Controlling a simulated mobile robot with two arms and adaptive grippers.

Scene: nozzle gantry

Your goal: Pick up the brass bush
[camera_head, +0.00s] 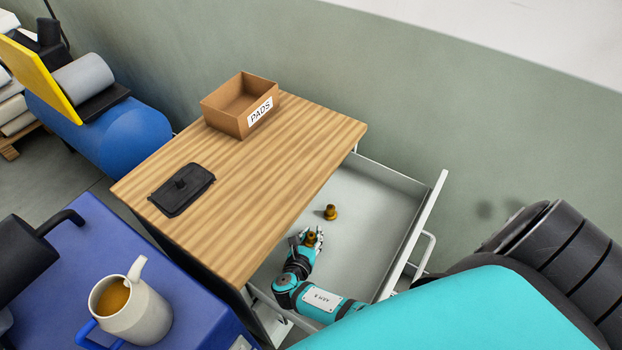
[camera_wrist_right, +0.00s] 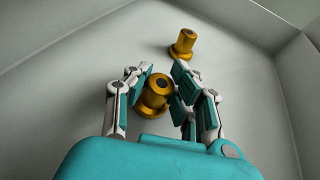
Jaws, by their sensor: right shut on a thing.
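Two brass bushes are in the open drawer (camera_head: 375,205). One brass bush (camera_wrist_right: 155,91) is between the fingers of my right gripper (camera_wrist_right: 157,92), which is shut on it; it also shows in the head view (camera_head: 311,239). The other brass bush (camera_head: 331,212) stands on the drawer floor, a little beyond the gripper and apart from it; in the right wrist view it is at the top (camera_wrist_right: 182,44). I cannot tell whether the held bush is clear of the floor. My left gripper is not in view.
The drawer hangs under a wooden top (camera_head: 255,170) carrying a PADS box (camera_head: 228,110) and a black lidded item (camera_head: 182,188). A jug (camera_head: 143,310) stands on a blue surface at lower left.

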